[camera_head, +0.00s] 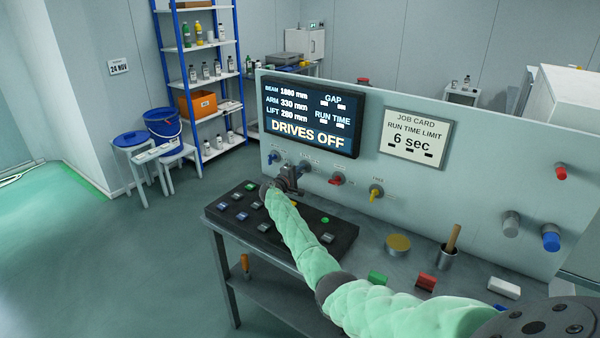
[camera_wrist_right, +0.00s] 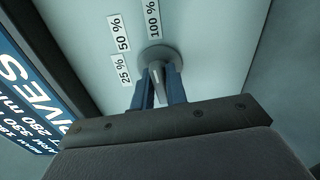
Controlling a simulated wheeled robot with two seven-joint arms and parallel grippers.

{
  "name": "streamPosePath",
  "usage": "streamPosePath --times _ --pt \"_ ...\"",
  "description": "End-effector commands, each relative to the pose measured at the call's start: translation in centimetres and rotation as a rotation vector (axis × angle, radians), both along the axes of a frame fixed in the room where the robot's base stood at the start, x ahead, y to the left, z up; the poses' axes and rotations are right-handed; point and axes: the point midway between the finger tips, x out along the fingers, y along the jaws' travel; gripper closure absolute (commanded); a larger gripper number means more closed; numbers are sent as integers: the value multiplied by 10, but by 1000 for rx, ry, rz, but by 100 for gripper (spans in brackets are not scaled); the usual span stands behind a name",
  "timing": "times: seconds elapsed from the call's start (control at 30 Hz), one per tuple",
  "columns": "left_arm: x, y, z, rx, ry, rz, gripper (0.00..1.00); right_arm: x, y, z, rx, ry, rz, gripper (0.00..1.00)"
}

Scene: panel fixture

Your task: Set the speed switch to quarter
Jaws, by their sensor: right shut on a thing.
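The speed switch (camera_wrist_right: 157,72) is a grey round base with a short lever, seen in the right wrist view. Labels 25 % (camera_wrist_right: 120,70), 50 % (camera_wrist_right: 121,33) and 100 % (camera_wrist_right: 153,18) stand around it. My right gripper (camera_wrist_right: 157,92) is shut on the lever, one finger on each side. I cannot tell for certain which label the lever points to. In the head view my right gripper (camera_head: 292,179) is at the panel below the screen and hides the switch. My left gripper is in neither view.
The screen (camera_head: 310,118) reads DRIVES OFF. A job card (camera_head: 416,138) says 6 sec. A red knob (camera_head: 337,180) and a yellow knob (camera_head: 376,193) sit right of my gripper. A dark button console (camera_head: 235,212) lies below. A cup (camera_head: 447,259) stands on the bench.

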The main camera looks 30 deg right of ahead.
Motion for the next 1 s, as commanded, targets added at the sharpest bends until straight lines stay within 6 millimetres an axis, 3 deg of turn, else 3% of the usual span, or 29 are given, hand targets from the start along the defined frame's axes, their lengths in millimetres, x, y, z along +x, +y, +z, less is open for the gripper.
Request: streamPosePath --times 0.47,0.63,1.0 --pt "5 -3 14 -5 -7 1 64 0 1 -2 -155 377 0 100" --pt "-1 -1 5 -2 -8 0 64 -1 0 -1 -218 528 0 100" --pt "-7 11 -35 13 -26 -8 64 -1 0 0 -352 854 0 100"
